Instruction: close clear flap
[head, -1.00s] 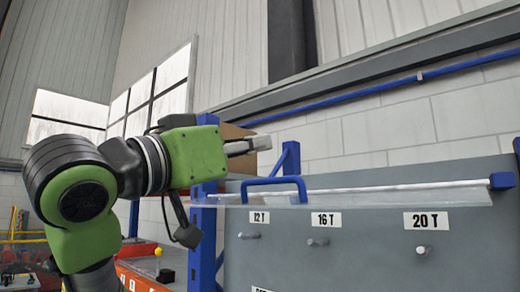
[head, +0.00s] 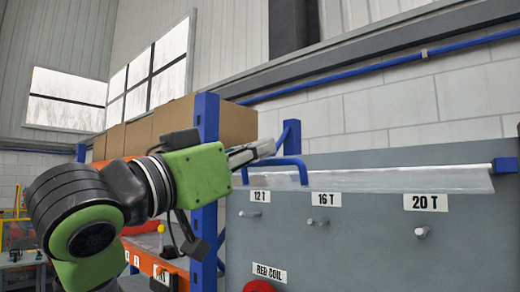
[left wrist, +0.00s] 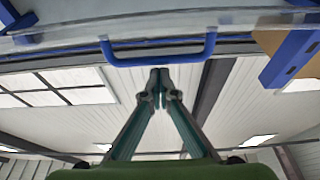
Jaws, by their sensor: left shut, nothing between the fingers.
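The clear flap (head: 400,181) runs along the top of a grey panel. It stands out from the panel at a tilt, with its face seen as a thin band. Its blue handle (head: 290,162) is at the left end; the handle also shows in the left wrist view (left wrist: 160,60), below the flap's see-through sheet (left wrist: 190,25). My left gripper (head: 268,147) is shut and empty, close to the handle. In the left wrist view its fingertips (left wrist: 160,75) are just below the handle bar in the picture; I cannot tell whether they touch. My right gripper is not in view.
The grey panel (head: 360,245) carries metal pegs under labels 12 T, 16 T and 20 T, and a red coil (head: 258,286) below. A blue and orange rack (head: 207,160) with cardboard boxes (head: 170,125) stands behind my left arm.

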